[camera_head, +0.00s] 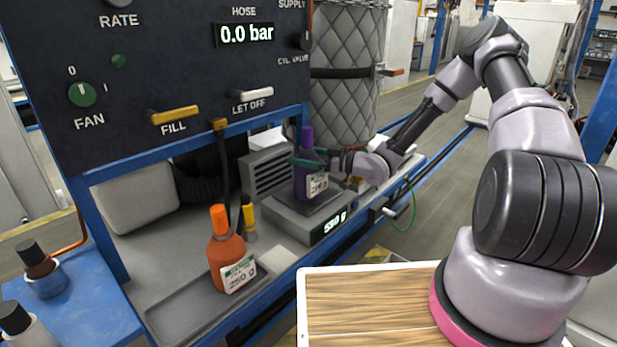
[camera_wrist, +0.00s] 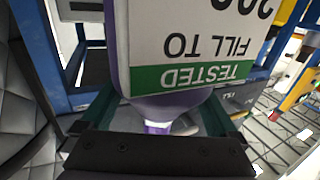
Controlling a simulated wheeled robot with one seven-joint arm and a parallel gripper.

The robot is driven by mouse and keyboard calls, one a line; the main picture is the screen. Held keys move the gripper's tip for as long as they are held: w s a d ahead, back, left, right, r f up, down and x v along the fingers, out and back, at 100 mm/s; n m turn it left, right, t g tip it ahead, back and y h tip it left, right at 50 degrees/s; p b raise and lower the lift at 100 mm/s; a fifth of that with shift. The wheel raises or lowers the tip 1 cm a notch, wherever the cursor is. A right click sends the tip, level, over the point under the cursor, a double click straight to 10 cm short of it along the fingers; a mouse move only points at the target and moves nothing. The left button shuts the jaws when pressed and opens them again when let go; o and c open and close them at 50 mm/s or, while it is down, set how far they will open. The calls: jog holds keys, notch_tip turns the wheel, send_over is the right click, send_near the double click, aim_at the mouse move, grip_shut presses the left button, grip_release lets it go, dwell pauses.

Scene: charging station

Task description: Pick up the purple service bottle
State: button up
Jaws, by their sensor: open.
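The purple service bottle (camera_head: 301,182) stands upright on the scale (camera_head: 308,215), with a white and green label facing front. The scale display appears to read 530 g. My gripper (camera_head: 313,158) reaches in from the right at the height of the bottle's shoulder. Its dark green fingers are open, one on either side of the bottle. In the wrist view the bottle (camera_wrist: 190,97) appears upside down between the open fingers (camera_wrist: 157,110), with its label large and close. Whether the fingers touch the bottle cannot be told.
An orange bottle (camera_head: 226,254) with a label stands in the grey tray at the front left. The hose (camera_head: 228,165) hangs from the dark panel (camera_head: 160,70). A quilted tank (camera_head: 347,100) rises behind the scale.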

jog(key=shift+w+a, duration=0.2)
jog(key=shift+a, duration=0.25)
grip_shut()
jog(key=shift+r, duration=0.1)
